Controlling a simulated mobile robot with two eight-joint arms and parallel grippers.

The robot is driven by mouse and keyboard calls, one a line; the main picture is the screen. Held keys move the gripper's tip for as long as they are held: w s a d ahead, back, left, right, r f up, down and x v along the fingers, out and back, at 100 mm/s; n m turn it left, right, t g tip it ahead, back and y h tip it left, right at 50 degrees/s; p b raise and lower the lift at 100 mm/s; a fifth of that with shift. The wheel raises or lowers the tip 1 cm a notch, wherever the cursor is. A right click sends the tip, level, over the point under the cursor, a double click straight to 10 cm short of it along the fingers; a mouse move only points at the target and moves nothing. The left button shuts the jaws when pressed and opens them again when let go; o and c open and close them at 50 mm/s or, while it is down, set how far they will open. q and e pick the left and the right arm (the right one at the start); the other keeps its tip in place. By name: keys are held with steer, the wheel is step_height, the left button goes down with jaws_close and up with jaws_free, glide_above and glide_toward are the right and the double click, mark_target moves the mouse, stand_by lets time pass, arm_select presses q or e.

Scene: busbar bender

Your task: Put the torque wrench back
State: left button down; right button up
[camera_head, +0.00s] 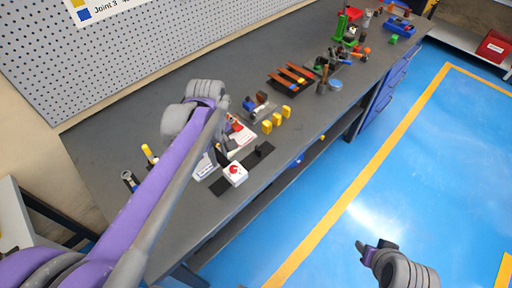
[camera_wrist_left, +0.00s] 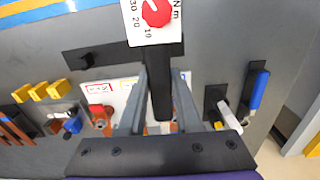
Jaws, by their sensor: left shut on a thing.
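The torque wrench shows a white head with a red dial (camera_head: 235,173) in the head view. In the left wrist view its dial head (camera_wrist_left: 155,14) is at the top edge, and its black handle (camera_wrist_left: 159,95) runs down between the fingers. My left gripper (camera_wrist_left: 158,72) is shut on this handle. In the head view the gripper is mostly hidden by my arm. The wrench head is over a black strip (camera_head: 262,151) on the bench; I cannot tell whether it touches. My right gripper (camera_head: 376,246) is away over the blue floor, its opening unclear.
The grey bench (camera_head: 125,110) also bears white cards (camera_head: 241,138), yellow blocks (camera_head: 276,119), a dark tray with orange-brown bars (camera_head: 291,77) and several tools farther back. Two upright-handled tools (camera_head: 147,152) stand at left. A pegboard (camera_head: 150,50) is behind. The bench's left back is clear.

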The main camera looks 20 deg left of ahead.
arm_select(q)
steer(key=m, duration=0.1)
steer(key=w+m, duration=0.1)
steer(key=m+b, duration=0.1)
steer(key=shift+w+d+f+m, duration=0.15)
steer(key=shift+d+m, duration=0.1)
steer(key=shift+m, duration=0.15)
steer(key=w+d+m+b, duration=0.25)
steer(key=w+m, duration=0.25)
steer(key=m, duration=0.9)
steer(key=f, duration=0.8)
steer(key=shift+s+a+f+b, duration=0.2)
steer(key=shift+s+f+b, duration=0.05)
steer(key=shift+f+b, duration=0.05)
arm_select(e)
step_height(320, 180, down, 6)
steer(key=s, duration=0.2)
